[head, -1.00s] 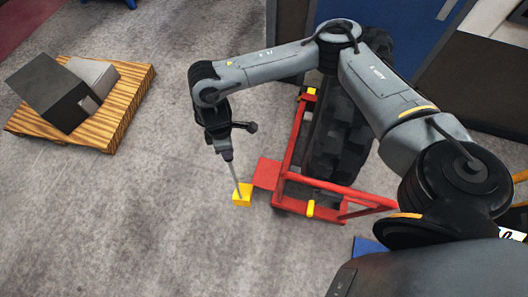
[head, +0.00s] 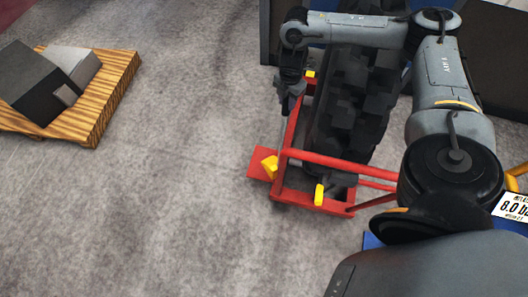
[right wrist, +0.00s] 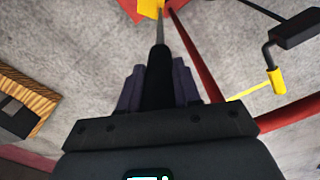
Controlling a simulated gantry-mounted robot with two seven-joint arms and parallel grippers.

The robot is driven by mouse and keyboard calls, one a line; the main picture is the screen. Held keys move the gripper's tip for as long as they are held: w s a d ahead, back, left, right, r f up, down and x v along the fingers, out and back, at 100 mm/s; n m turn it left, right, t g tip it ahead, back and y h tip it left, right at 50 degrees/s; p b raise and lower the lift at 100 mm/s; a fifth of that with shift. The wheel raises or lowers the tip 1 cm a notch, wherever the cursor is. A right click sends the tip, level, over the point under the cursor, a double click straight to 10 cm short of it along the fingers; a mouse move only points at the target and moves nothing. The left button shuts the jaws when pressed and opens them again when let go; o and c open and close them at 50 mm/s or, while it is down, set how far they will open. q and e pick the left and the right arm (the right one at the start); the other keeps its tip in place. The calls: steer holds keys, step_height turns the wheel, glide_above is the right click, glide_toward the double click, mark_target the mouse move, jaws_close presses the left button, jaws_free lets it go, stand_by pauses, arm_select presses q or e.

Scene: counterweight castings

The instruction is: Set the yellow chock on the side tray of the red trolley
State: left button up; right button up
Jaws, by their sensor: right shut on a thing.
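The yellow chock (head: 269,165) is a small block at the end of a thin grey rod. In the head view it appears tilted over the red side tray (head: 256,169) of the red trolley (head: 330,161); whether it touches the tray I cannot tell. My right gripper (head: 287,100) is above and behind the tray, shut on the chock's rod. In the right wrist view the rod runs from the jaws (right wrist: 158,85) up to the chock (right wrist: 150,6), which is cut off by the top edge, with red tray beside it. My left gripper is out of view.
A large black tyre (head: 345,110) stands in the trolley. Other yellow parts sit on its frame, one at the front (head: 319,194). A wooden pallet (head: 105,95) with a dark casting (head: 35,85) is at the left. The grey floor between is clear.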

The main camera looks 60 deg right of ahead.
steer(key=s+d+f+b, duration=0.2)
steer(key=d+f, duration=0.1)
arm_select(q)
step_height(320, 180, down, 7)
steer(key=b, duration=0.3)
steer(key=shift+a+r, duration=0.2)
arm_select(e)
steer(key=w+d+f, duration=0.1)
steer(key=w+f, duration=0.9)
steer(key=f, duration=0.1)
steer(key=shift+w+d, duration=0.15)
steer(key=shift+w, duration=0.25)
steer(key=o, duration=0.6)
steer(key=shift+f, duration=0.2)
steer(key=o, duration=0.5)
steer(key=shift+d, duration=0.1)
steer(key=shift+c, duration=0.2)
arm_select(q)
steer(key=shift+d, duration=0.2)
arm_select(e)
steer(key=shift+r, duration=0.15)
